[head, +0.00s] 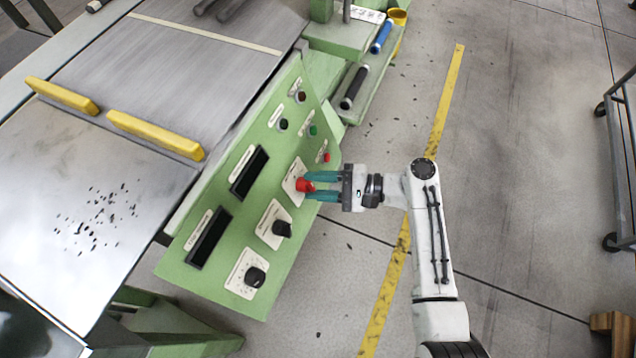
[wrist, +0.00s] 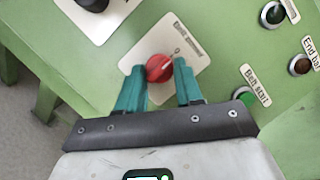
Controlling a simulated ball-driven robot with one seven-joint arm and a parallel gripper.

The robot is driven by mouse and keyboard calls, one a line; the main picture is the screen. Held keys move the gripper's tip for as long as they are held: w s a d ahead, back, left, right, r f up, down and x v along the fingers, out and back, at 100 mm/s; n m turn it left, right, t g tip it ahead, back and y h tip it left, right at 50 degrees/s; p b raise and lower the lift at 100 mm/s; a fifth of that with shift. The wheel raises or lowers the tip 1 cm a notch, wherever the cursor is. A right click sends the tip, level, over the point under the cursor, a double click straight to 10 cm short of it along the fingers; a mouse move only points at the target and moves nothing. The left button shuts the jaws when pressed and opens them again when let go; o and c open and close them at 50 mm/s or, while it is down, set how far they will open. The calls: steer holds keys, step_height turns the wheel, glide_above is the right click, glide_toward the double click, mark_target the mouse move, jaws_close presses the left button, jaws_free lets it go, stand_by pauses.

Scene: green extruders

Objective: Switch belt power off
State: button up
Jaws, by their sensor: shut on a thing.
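A red rotary knob (head: 304,185) sits on a white plate on the sloped green control panel (head: 262,160). In the wrist view the plate above the red knob (wrist: 160,68) carries a label that seems to read "Belt power", with a "0" mark beside the knob. My gripper (head: 307,187) reaches in from the right with its teal fingers at the knob. In the wrist view my gripper (wrist: 160,80) has one finger on each side of the knob and is shut on it. The knob's lower edge lies between the fingertips.
Black knobs (head: 282,229) and (head: 255,277) lie below the red one. Dark displays (head: 208,238) sit to the left. Small buttons (head: 313,130) lie above, and a "Belt start" green button (wrist: 243,96) is close right of my fingers.

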steer(key=shift+s+f, duration=0.15)
steer(key=o, duration=1)
steer(key=d, duration=0.3)
steer(key=d+r, duration=0.1)
steer(key=d, duration=0.6)
steer(key=shift+s+d+r, duration=0.2)
steer(key=shift+d, duration=0.15)
